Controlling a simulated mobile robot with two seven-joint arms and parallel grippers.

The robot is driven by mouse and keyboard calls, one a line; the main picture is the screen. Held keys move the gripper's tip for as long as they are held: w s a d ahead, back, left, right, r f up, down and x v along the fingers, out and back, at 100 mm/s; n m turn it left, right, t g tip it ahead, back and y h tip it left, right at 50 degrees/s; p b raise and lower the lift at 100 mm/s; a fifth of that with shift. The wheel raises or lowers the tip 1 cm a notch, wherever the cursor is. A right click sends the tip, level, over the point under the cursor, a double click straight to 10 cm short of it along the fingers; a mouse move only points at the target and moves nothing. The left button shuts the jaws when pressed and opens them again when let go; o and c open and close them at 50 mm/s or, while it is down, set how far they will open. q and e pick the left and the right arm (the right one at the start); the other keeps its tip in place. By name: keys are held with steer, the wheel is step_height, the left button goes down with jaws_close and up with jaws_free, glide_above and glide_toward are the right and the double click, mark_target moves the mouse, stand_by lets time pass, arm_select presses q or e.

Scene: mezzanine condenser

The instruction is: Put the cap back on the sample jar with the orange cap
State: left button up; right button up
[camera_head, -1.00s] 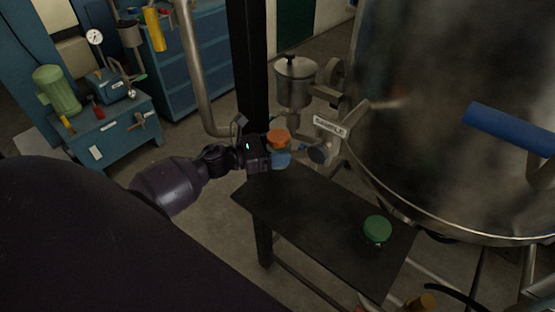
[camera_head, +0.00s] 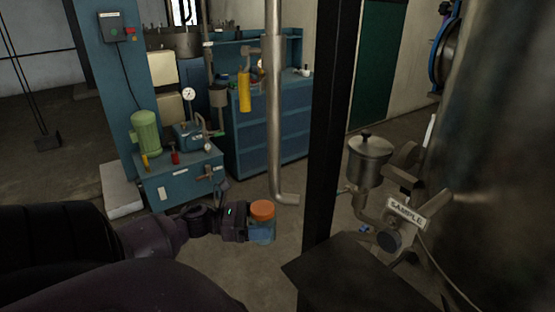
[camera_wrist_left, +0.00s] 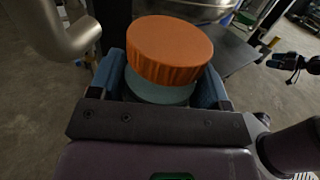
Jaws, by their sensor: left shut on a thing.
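My left gripper (camera_head: 246,224) is shut on the sample jar (camera_head: 262,232), a clear jar with a bluish look. Its orange cap (camera_head: 262,210) sits on top of the jar, and the jar looks upright. In the left wrist view the orange cap (camera_wrist_left: 169,48) covers the mouth, with the pale teal jar (camera_wrist_left: 160,92) below it between the blue finger pads. Whether the cap is fully tightened cannot be told. A dark shape with blue tips at the right of the left wrist view looks like my right gripper (camera_wrist_left: 290,65); its opening is unclear.
The SAMPLE valve (camera_head: 388,240) and steel tank (camera_head: 490,180) are at right. A blue pump bench (camera_head: 183,180) and blue drawers (camera_head: 268,130) stand behind. Open floor lies around the jar.

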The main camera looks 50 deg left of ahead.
arm_select(q)
steer(key=shift+s+a, duration=0.15)
steer(key=o, duration=0.4)
steer(key=shift+c, duration=0.2)
steer(key=c, duration=0.6)
